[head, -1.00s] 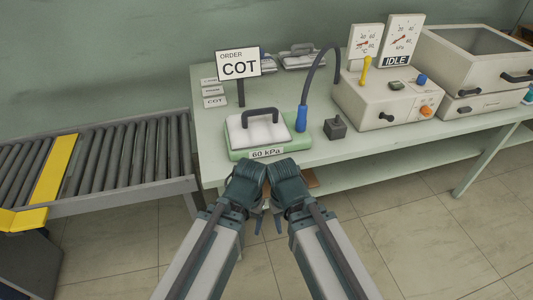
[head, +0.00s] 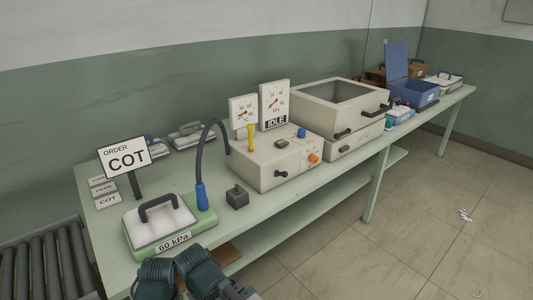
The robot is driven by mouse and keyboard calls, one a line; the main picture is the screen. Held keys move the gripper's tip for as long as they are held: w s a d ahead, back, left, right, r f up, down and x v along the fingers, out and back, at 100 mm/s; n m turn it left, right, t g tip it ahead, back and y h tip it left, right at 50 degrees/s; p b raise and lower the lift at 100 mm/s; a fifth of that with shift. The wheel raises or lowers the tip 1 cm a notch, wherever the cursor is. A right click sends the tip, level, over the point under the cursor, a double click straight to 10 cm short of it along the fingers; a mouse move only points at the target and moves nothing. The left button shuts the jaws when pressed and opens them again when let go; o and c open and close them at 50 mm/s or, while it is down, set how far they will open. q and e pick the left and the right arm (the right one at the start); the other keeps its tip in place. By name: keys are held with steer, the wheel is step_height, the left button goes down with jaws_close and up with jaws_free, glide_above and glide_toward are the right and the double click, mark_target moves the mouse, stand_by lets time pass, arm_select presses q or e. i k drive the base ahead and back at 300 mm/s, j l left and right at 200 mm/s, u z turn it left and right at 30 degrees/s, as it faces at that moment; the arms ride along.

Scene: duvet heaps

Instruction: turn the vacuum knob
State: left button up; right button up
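A beige control box (head: 265,165) stands on the green table, with an orange knob (head: 314,158) at its front right, a blue knob (head: 301,132) on top and a yellow lever (head: 250,138) at the back left. I cannot read which one is the vacuum knob. Two dial gauges stand behind; the kPa gauge (head: 274,100) has an IDLE sign under it. My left gripper (head: 155,279) and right gripper (head: 196,270) are side by side at the bottom edge, in front of the table and apart from the box. Their fingers are not clearly visible.
An order sign reads COT (head: 126,156). A windowed chamber (head: 338,105) and blue bin (head: 413,92) are farther right.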

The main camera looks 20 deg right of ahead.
mark_target(301, 132)
steer(key=i+l+z, duration=0.1)
steer(key=z, duration=1.15)
steer(key=i+l, duration=0.25)
steer(key=i, duration=0.25)
steer(key=i+l, duration=0.2)
steer(key=i, duration=0.25)
